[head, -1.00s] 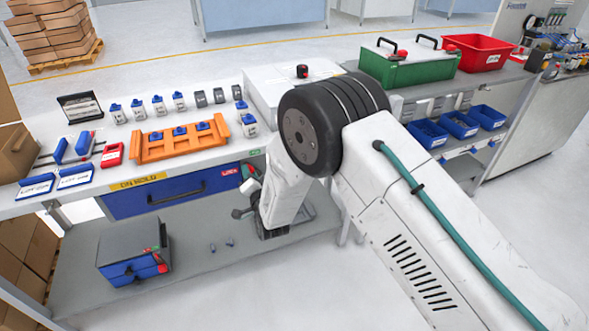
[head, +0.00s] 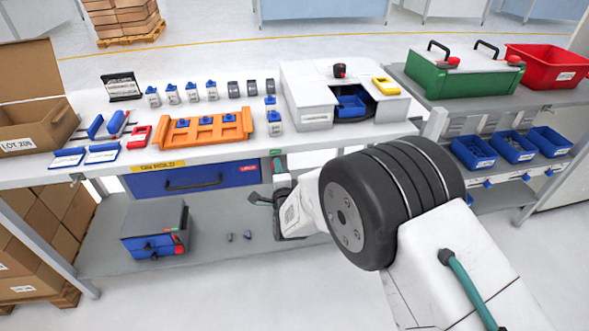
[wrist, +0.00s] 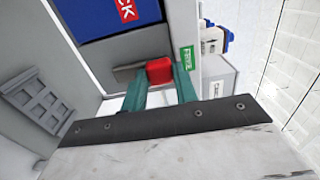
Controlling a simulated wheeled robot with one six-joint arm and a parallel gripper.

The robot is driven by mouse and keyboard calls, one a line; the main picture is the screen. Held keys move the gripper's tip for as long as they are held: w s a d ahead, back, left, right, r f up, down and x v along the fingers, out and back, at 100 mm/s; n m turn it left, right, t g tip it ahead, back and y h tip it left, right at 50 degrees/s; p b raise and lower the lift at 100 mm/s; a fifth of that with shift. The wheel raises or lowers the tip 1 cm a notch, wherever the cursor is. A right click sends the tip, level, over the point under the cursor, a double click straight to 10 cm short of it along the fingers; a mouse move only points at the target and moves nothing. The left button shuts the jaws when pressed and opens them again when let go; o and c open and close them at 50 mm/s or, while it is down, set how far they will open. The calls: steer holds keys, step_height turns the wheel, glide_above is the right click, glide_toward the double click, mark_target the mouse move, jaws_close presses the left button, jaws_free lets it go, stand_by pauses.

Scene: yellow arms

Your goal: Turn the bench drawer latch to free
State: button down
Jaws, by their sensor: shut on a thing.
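The blue bench drawer (head: 195,178) is closed under the worktop, with a dark handle and a red label at its right end. In the wrist view the drawer (wrist: 95,20) fills the top left. The latch (wrist: 160,70) shows there as a red grip with a short grey bar to its left. The green FREE label (wrist: 187,58) is just right of the red grip. My gripper (wrist: 162,82) has its two teal fingers closed around the red grip. In the head view my gripper (head: 279,165) is at the drawer's right end, and the latch is hard to make out.
An orange rack (head: 205,132) and several small parts stand on the worktop (head: 90,170). A grey and blue box (head: 155,230) sits on the lower shelf (head: 210,255), with two small pieces beside it. Blue bins (head: 472,152) stand at the right. Open floor lies in front.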

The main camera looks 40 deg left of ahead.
steer(key=shift+w, duration=0.1)
stand_by(0.3)
steer(key=c, duration=1.1)
jaws_free()
steer(key=shift+d, duration=0.1)
steer(key=v, duration=0.7)
steer(key=shift+s+d, duration=0.25)
steer(key=shift+d, duration=0.05)
